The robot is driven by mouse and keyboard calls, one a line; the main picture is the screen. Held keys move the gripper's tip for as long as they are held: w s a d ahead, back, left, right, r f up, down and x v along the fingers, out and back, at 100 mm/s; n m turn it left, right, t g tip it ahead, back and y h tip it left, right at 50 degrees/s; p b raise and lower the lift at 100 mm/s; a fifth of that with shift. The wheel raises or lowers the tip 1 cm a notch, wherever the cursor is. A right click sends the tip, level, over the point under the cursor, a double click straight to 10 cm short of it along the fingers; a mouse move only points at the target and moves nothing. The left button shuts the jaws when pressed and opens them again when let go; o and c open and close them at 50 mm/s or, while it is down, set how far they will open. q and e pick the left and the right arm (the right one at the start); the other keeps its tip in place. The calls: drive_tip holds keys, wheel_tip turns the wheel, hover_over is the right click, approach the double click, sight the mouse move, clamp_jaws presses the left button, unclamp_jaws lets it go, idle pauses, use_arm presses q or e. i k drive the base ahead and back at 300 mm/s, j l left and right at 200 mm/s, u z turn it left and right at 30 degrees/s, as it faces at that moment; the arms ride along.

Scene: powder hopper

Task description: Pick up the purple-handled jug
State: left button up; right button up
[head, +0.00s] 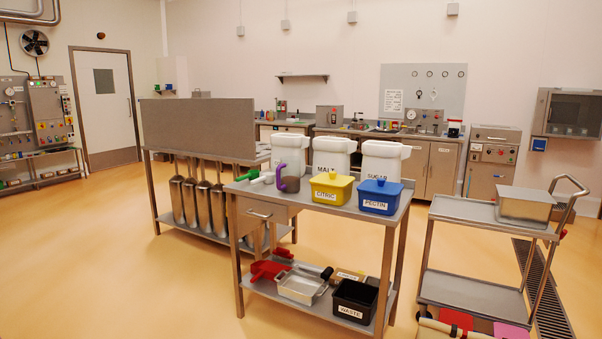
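The purple-handled jug (292,185) stands on the top of the steel table (330,207), towards its left half. Its purple handle (281,174) is on the left side of the jug and its body looks dark and see-through. A yellow tub labelled CITRIC (331,190) is to its right, and a white container (290,150) stands behind it. Small white scoop-like items (262,179) lie just left of the handle. Neither of my grippers shows in the head view.
A blue PECTIN tub (380,196) and white MALT (333,157) and SUGAR (384,160) containers share the tabletop. A black WASTE bin (355,301) and metal pan (301,287) are on the lower shelf. A steel trolley (480,214) stands right. Open floor (130,280) lies left.

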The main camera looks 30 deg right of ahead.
sight(288, 172)
drive_tip(key=i+z, duration=0.4)
drive_tip(key=i, duration=0.95)
